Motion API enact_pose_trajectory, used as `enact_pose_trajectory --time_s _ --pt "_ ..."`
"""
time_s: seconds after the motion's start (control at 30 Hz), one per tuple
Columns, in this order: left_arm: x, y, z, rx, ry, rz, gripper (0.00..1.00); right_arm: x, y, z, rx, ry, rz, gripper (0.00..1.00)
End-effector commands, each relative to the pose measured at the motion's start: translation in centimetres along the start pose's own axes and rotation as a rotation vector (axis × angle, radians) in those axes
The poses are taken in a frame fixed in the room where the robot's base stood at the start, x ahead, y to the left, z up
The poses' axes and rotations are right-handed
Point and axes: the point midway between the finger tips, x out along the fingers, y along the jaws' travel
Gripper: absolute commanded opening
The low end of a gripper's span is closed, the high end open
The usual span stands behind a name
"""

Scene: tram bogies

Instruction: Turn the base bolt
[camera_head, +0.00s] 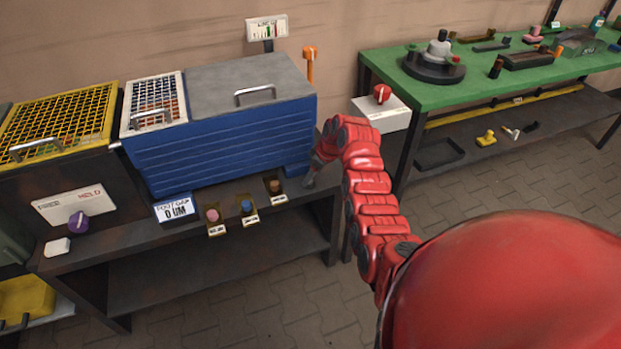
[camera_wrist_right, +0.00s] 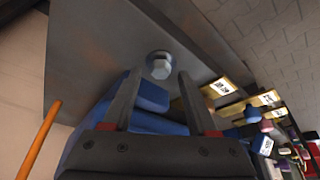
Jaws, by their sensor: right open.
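The base bolt (camera_wrist_right: 159,66) is a pale hex-headed bolt on a washer, set in a dark grey surface beside the blue unit. In the right wrist view it lies ahead of my right gripper (camera_wrist_right: 161,76), close to and between the two fingertips in the picture. The jaws are open and apart; I cannot tell the remaining gap to the bolt head. In the head view my right gripper (camera_head: 308,184) is at the right end of the blue ribbed unit (camera_head: 225,140), and I cannot make out the bolt there. My left gripper is not in view.
Pink, blue and brown knobs with tags stand along the bench's front edge, beside a "0 UM" display (camera_head: 174,209). An orange lever (camera_head: 310,62) rises behind the unit. A white box with a red knob (camera_head: 381,94) and a green table (camera_head: 470,88) are to the right.

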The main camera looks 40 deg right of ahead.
Motion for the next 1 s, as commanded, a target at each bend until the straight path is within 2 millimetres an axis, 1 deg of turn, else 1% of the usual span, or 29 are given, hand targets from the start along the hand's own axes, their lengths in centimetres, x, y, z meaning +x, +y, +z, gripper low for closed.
enact_pose_trajectory --time_s 0.03,0.2,0.53,0.57,0.6,0.87,1.0 --pt "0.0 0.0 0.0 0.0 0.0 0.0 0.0 0.6 -0.1 0.1 0.0 -0.004 -0.005 0.59" --pt "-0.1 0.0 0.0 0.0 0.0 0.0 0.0 1.5 0.0 0.0 -0.001 0.0 0.001 0.59" --pt "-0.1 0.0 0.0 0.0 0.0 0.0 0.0 1.7 0.0 0.0 -0.001 -0.001 0.0 0.59" --pt "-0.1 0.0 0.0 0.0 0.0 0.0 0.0 1.7 0.0 0.0 -0.001 0.0 0.0 0.55" --pt "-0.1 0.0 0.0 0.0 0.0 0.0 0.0 1.7 0.0 0.0 -0.001 0.0 0.0 0.48" --pt "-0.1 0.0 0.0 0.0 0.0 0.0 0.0 1.7 0.0 0.0 -0.001 0.0 0.0 0.01" --pt "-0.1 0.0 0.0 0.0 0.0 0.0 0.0 1.7 0.0 0.0 -0.001 0.0 0.0 0.0"
